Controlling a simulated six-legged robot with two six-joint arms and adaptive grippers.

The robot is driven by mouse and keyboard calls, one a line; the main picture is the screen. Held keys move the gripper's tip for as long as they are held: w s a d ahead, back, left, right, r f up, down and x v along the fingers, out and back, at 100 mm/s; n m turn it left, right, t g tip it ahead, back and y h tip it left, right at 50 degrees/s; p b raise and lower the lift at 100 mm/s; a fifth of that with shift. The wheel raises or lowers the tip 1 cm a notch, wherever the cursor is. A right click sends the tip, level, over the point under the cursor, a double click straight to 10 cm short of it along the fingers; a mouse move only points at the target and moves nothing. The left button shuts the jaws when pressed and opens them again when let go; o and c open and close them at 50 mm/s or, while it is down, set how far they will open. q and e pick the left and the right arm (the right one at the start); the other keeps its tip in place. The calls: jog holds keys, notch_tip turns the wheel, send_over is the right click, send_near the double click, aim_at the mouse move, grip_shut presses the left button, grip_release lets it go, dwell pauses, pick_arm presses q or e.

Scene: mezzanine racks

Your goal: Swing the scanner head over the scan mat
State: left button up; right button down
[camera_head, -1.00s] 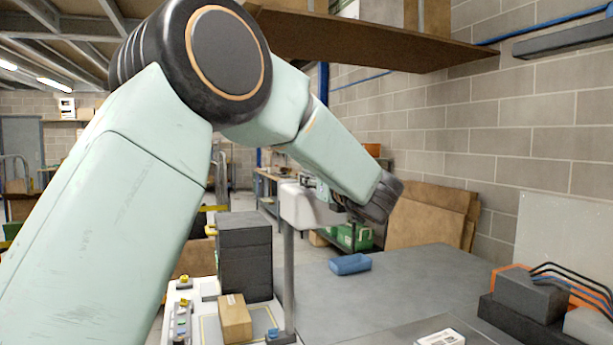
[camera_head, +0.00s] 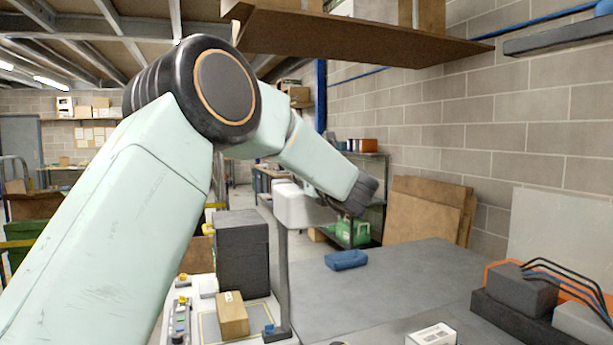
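The scanner head (camera_head: 299,207) is a pale grey block on top of a thin grey post (camera_head: 284,275). It extends to the right of the post, over the grey table. The scan mat (camera_head: 205,326), pale with a yellow outline, lies to the left of the post's foot. A brown carton (camera_head: 232,315) sits on the mat. My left arm reaches in from the left, and its dark wrist is just right of the scanner head. The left gripper is mostly hidden behind the arm and head, so its fingers and any contact cannot be made out. My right gripper is not in view.
A dark grey stack (camera_head: 242,252) stands behind the carton. A blue tray (camera_head: 346,260) and a white box (camera_head: 431,335) lie on the grey table (camera_head: 390,285). Grey blocks with cables (camera_head: 527,292) stand at right. A brown shelf (camera_head: 350,38) overhangs above. The table's middle is clear.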

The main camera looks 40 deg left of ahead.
pick_arm(q)
jog(key=shift+a+f, duration=0.15)
jog(key=shift+a, duration=0.1)
jog(key=shift+c, duration=0.7)
jog(key=shift+s+a, duration=0.1)
jog(key=shift+a, duration=0.1)
grip_shut()
jog(key=shift+d, duration=0.15)
jog(key=shift+f, duration=0.1)
